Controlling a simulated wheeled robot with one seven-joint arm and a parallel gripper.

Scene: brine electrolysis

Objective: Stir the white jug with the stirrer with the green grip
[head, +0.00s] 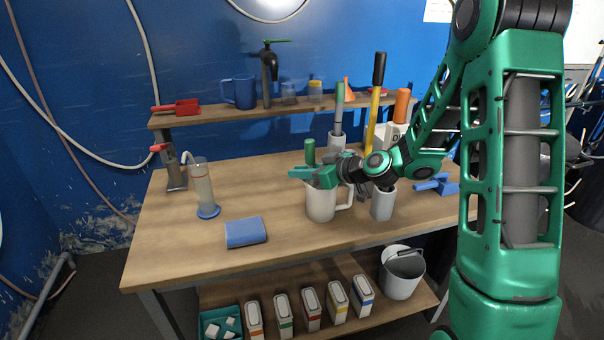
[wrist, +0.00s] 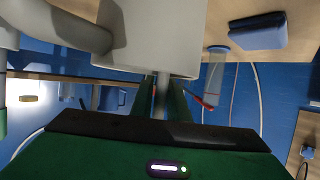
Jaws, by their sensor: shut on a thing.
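The white jug (head: 321,203) stands on the bench, its handle to the right in the head view. It fills the top of the wrist view (wrist: 165,35), upside down. My gripper (head: 314,176) is just above the jug's mouth, shut on the stirrer. The stirrer's green grip (head: 310,151) stands upright above my fingers. Its grey shaft (wrist: 161,90) shows between the fingers in the wrist view and appears to run down into the jug. The shaft's lower end is hidden by the jug wall. The jug's contents are not visible.
A grey cup (head: 382,205) stands right of the jug. Behind are a holder (head: 336,142) with another green-handled tool (head: 339,93), and yellow and orange-handled tools. A blue sponge-like block (head: 245,232) and a clear cylinder (head: 203,185) stand left. The bench front (head: 290,240) is clear.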

